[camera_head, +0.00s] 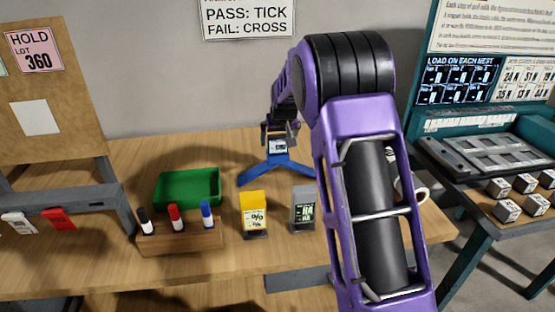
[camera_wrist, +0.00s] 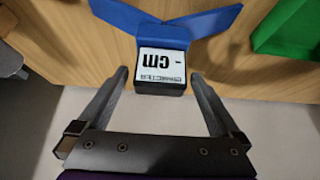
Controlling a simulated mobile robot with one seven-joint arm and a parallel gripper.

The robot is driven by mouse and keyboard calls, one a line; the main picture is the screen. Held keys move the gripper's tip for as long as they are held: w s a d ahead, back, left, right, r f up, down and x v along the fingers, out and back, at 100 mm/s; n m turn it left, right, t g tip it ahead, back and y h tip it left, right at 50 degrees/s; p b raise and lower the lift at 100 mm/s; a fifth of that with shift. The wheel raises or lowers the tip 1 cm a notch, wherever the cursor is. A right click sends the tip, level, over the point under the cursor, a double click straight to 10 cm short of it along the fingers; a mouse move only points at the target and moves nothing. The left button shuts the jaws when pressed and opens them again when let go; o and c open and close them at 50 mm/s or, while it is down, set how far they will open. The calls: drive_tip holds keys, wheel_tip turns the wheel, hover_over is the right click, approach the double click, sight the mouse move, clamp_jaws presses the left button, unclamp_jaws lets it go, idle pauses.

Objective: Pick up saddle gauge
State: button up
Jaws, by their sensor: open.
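The saddle gauge, a blue spread-legged piece (camera_head: 275,172) with a small display box, stands on the wooden bench beneath my gripper (camera_head: 279,133). A gap shows between each finger and the box. My arm hides part of the bench to the right.
A green tray (camera_head: 187,188), a wooden marker block (camera_head: 180,238), a yellow device (camera_head: 253,213) and a grey device (camera_head: 303,208) stand on the bench. A brown board (camera_head: 60,90) is at left. A teal bench (camera_head: 475,235) with several metal blocks is at right.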

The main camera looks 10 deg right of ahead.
drive_tip(key=shift+x, duration=0.95)
drive_tip(key=shift+r, duration=0.1)
clamp_jaws()
